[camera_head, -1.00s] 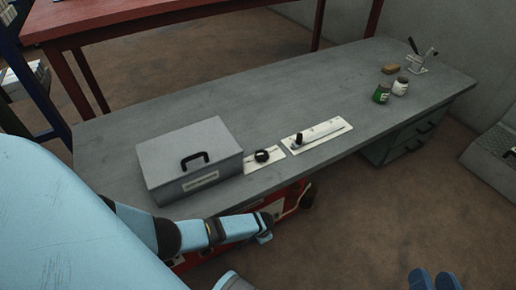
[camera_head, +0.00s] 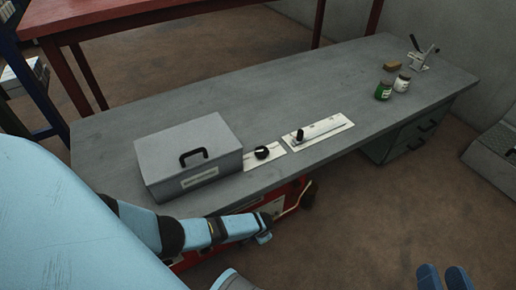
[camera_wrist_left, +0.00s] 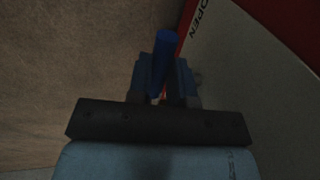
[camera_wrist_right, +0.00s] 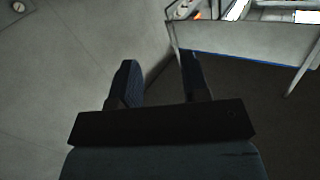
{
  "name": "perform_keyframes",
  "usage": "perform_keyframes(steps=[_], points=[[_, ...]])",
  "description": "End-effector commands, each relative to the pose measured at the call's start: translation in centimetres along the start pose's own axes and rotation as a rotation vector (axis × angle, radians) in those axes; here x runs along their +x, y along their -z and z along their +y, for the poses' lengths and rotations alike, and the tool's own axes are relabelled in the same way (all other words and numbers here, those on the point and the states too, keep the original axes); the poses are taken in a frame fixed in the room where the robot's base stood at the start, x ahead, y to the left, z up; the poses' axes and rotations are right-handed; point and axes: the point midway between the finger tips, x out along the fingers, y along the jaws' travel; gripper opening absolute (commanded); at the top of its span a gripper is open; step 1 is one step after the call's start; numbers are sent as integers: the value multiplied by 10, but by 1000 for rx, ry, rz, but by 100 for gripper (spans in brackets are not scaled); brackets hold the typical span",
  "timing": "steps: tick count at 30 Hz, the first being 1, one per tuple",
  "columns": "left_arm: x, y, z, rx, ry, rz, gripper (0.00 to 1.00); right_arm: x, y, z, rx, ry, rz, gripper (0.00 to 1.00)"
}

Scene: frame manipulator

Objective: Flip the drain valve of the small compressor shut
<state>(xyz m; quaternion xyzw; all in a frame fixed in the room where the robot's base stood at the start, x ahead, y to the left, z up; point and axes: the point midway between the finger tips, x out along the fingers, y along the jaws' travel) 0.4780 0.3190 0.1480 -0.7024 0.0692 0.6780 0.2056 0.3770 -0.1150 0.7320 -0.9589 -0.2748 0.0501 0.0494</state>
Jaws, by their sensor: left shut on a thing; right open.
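The small red compressor (camera_head: 290,197) stands under the front edge of the bench, mostly hidden by the bench and my left arm. In the left wrist view, my left gripper (camera_wrist_left: 162,80) is shut on a blue valve lever (camera_wrist_left: 164,48). The lever sticks up between the fingers, beside the red body and a pale plate (camera_wrist_left: 255,60) reading OPEN. In the head view, my left gripper (camera_head: 264,229) is at the compressor's front, and the lever cannot be made out. My right gripper (camera_head: 443,279) is open and empty at the bottom right; it also shows in the right wrist view (camera_wrist_right: 160,72).
The grey bench (camera_head: 270,100) carries a grey box (camera_head: 190,150), a plate with a black knob (camera_head: 262,153), a slider plate (camera_head: 322,130), a green jar (camera_head: 383,91) and a white jar (camera_head: 402,84). Open floor (camera_head: 360,220) lies right of the compressor.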

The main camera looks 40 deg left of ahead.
Motion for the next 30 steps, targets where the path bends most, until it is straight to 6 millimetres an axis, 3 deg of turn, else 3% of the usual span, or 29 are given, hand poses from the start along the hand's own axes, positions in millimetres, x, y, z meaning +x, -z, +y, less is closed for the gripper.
perform_keyframes(steps=[10, 17, 30], points=[[-11, 5, -1, 25, -1, -135, 0, -1, 1, -2, 19, 2, -11, 43], [-21, 11, -3, 59, -1, -305, 0, -1, -9, -2, 30, -6, -17, 43], [-34, 22, -6, 110, -1, -555, 0, 6, 0, 12, -137, -6, 71, 43]])
